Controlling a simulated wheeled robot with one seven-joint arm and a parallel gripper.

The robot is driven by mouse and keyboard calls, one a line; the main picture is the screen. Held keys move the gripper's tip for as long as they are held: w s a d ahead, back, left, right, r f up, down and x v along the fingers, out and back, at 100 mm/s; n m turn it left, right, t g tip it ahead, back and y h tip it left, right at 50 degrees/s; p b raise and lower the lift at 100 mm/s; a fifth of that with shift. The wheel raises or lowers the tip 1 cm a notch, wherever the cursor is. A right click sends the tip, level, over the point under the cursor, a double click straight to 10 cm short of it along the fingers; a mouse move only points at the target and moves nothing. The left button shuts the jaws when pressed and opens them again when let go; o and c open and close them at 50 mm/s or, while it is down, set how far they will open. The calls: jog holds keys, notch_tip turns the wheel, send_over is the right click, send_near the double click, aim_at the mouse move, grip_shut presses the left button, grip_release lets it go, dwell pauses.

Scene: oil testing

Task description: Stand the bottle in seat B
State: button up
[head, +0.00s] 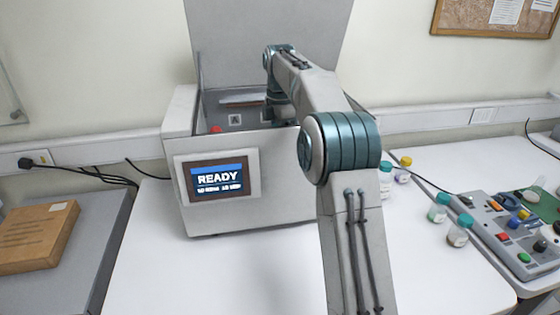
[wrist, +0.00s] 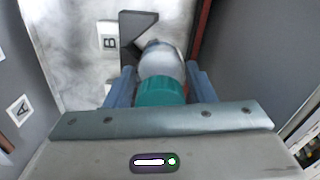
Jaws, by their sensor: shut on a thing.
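In the wrist view my gripper (wrist: 160,70) is shut on a bottle (wrist: 162,62) with a teal cap (wrist: 160,92) and a clear or pale body. The bottle is between the two blue fingers, cap toward the camera. A label B (wrist: 110,42) is on the light grey surface beyond, just left of the bottle. A dark angular bracket (wrist: 138,26) lies beside that label, partly behind the bottle. I cannot tell whether the bottle touches the surface. In the head view my gripper is inside the open grey machine (head: 225,215), hidden by its front wall and my arm.
A label A shows in the head view (head: 235,119) and in the wrist view (wrist: 19,110). The machine's lid (head: 230,45) is raised; its screen (head: 218,178) reads READY. Several capped bottles (head: 438,207) and a control box (head: 500,228) stand on the right.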

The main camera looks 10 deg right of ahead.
jog(key=shift+f, duration=2.7)
jog(key=o, duration=1.1)
jog(key=shift+f, duration=0.1)
notch_tip(320, 180, up, 12)
jog(key=shift+r+p, duration=0.1)
jog(key=shift+p, duration=0.7)
